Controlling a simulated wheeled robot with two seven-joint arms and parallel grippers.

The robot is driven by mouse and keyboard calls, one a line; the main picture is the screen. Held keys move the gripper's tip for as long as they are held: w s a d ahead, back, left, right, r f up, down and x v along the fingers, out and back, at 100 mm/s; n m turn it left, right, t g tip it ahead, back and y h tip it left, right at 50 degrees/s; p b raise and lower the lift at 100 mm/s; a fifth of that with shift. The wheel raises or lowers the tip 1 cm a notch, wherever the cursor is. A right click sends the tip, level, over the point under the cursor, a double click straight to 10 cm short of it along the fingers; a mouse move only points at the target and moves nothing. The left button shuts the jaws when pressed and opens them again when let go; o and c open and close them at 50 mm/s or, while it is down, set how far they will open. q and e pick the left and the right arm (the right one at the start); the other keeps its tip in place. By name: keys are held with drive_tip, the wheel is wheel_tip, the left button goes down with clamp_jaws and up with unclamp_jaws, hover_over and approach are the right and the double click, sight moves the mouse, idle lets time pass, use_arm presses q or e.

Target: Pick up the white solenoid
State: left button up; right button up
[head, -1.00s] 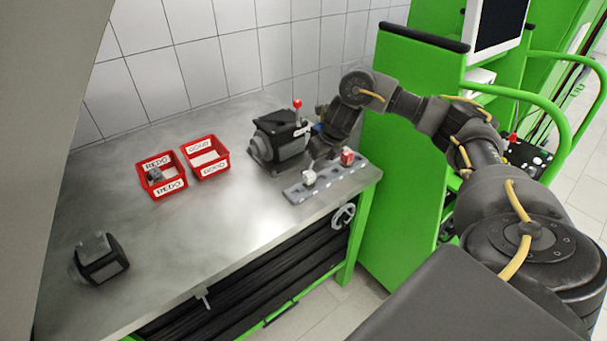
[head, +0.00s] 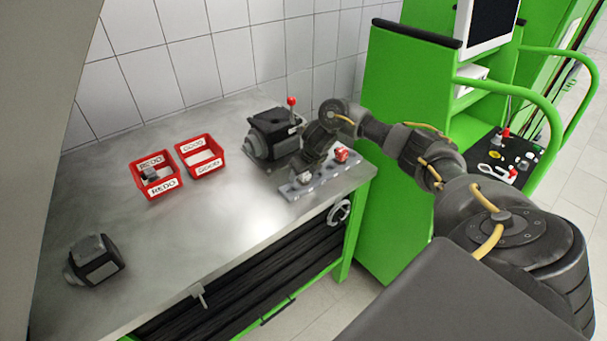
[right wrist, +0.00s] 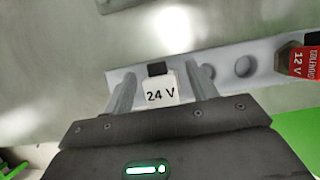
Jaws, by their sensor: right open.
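The white solenoid (right wrist: 160,88), marked "24 V" and with a black top part, stands on the grey holder strip (right wrist: 218,58) in the right wrist view. In the head view the white solenoid (head: 303,178) is small and partly covered by my right gripper (head: 302,172). In the right wrist view my right gripper (right wrist: 163,90) is open, with one finger on each side of the white solenoid. Whether the fingers touch it cannot be told. My left gripper is not in view.
A red solenoid (right wrist: 300,60) marked "12 V" stands on the same strip to the right. A dark pump (head: 272,135) with a red-knobbed lever is behind. Two red bins (head: 203,170) and another dark unit (head: 95,260) are on the left. The table's middle is clear.

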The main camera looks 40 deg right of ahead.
drive_tip(key=shift+f, duration=0.25)
drive_tip(key=shift+c, duration=0.5)
drive_tip(key=c, duration=0.8)
drive_tip(key=shift+o, duration=0.2)
drive_tip(key=shift+w+r, duration=0.1)
drive_tip(key=shift+r+b, duration=0.55)
drive_tip(key=shift+r, duration=0.05)
drive_tip(key=v, duration=0.3)
drive_tip(key=shift+w+a+r+b, duration=0.1)
drive_tip(key=shift+a+r+b, duration=0.1)
drive_tip(key=shift+b, duration=0.1)
drive_tip(key=s+a+r+p, duration=0.3)
drive_tip(key=s+a+r, duration=0.2)
drive_tip(key=s+r, duration=0.3)
drive_tip(key=s, duration=0.4)
drive_tip(key=shift+r, duration=0.25)
